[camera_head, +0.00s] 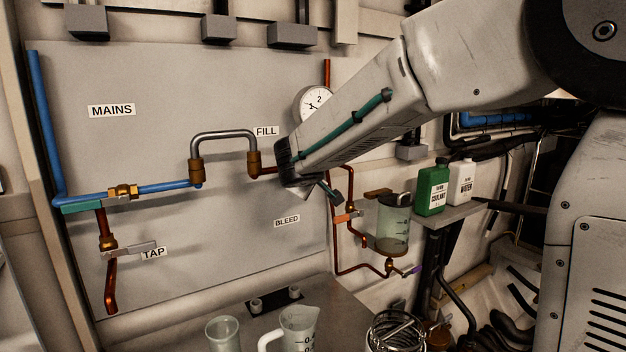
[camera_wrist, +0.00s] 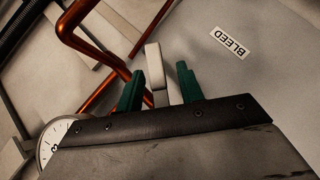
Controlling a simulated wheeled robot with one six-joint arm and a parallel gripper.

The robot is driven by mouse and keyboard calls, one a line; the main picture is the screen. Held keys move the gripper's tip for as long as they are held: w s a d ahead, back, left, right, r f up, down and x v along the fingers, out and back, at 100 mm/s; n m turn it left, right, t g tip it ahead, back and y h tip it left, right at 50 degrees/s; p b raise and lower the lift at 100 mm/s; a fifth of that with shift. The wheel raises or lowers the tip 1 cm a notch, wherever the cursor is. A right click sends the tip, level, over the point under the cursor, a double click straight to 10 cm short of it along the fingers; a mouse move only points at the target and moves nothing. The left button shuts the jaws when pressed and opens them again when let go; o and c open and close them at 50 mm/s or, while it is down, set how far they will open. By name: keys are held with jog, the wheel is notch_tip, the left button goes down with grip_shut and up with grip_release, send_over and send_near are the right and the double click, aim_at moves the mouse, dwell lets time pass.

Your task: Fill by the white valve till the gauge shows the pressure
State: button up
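In the wrist view a white valve lever (camera_wrist: 154,66) stands between the two green fingertips of my gripper (camera_wrist: 161,88). The fingers are apart, with a gap at the right finger; I cannot tell whether the left finger touches the lever. In the head view my gripper (camera_head: 325,188) is at the panel below the gauge, mostly hidden by my arm, which also hides the lever. The round white gauge (camera_head: 311,99) is partly covered by my arm; numerals 1 and 2 show, but its needle is unclear. Part of the gauge dial also shows in the wrist view (camera_wrist: 50,138).
A FILL label (camera_head: 266,131) and grey looped hose (camera_head: 223,135) are left of my gripper. A BLEED label (camera_head: 287,221) is below. Copper pipes, a clear vessel (camera_head: 393,228) and a green bottle (camera_head: 432,188) stand right. Jugs (camera_head: 298,330) stand below.

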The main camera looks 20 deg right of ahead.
jog(key=v, duration=0.7)
jog(key=shift+f, duration=0.1)
dwell(7.2)
